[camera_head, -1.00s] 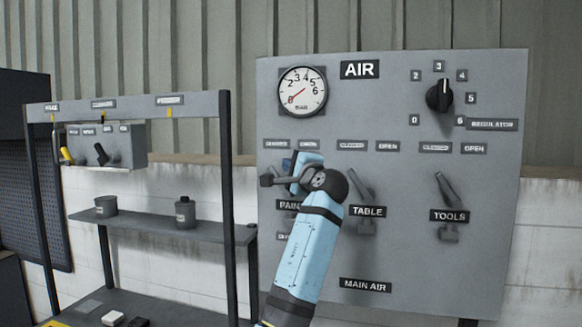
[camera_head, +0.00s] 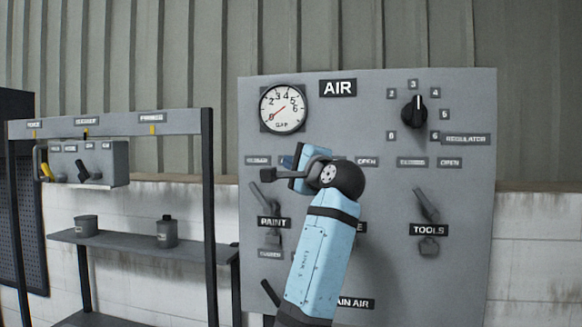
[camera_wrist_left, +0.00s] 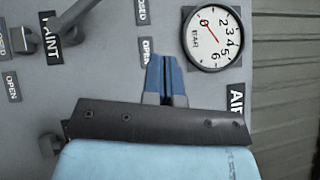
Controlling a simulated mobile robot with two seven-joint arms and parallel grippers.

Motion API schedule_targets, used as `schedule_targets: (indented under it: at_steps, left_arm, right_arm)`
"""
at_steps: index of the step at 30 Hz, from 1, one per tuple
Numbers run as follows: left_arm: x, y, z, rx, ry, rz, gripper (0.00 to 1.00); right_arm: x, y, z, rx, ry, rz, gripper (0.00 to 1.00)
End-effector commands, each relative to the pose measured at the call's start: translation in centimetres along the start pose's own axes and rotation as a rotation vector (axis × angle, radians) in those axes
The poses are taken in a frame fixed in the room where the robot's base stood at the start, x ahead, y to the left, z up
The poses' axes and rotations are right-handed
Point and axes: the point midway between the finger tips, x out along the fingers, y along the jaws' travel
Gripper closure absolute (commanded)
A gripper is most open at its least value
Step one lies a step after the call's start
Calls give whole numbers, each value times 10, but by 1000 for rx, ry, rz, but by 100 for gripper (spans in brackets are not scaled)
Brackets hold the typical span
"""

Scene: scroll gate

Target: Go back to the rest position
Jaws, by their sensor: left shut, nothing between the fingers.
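My left gripper (camera_head: 291,161) is in front of the grey AIR panel (camera_head: 455,270), between the gauge and the PAINT and TABLE valves. In the left wrist view its blue fingers (camera_wrist_left: 163,78) are together with nothing between them. My blue forearm covers the TABLE valve and part of the MAIN AIR label (camera_head: 357,303). The PAINT lever (camera_head: 262,196) shows to the left of the arm, tilted. It also shows in the left wrist view (camera_wrist_left: 68,14). The TOOLS lever (camera_head: 425,205) is tilted too. My right gripper is not in view.
The round gauge (camera_head: 283,108) has its needle near 0. The regulator knob (camera_head: 414,112) is at upper right of the panel. A dark-framed shelf (camera_head: 150,243) with two grey cans stands at left. A small switch box (camera_head: 100,163) hangs above it.

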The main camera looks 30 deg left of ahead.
Motion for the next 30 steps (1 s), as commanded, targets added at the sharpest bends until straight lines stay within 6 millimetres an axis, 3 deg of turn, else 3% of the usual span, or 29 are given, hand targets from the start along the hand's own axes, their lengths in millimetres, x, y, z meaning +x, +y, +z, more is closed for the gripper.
schedule_targets:
  at_steps: [10,14,17,22,26,30]
  left_arm:
    - [0,3,-2,0,4,1,100]
    - [0,36,-18,-7,53,7,100]
    - [-4,91,-41,-33,142,22,100]
    - [-28,214,-78,-122,340,95,100]
    - [-59,308,-91,-213,481,188,100]
    - [-104,406,-89,-330,612,327,100]
  right_arm:
    - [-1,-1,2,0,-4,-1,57]
    - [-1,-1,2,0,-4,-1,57]
    - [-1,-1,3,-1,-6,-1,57]
    - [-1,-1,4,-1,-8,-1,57]
    - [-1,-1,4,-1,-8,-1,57]
    - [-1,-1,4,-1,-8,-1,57]
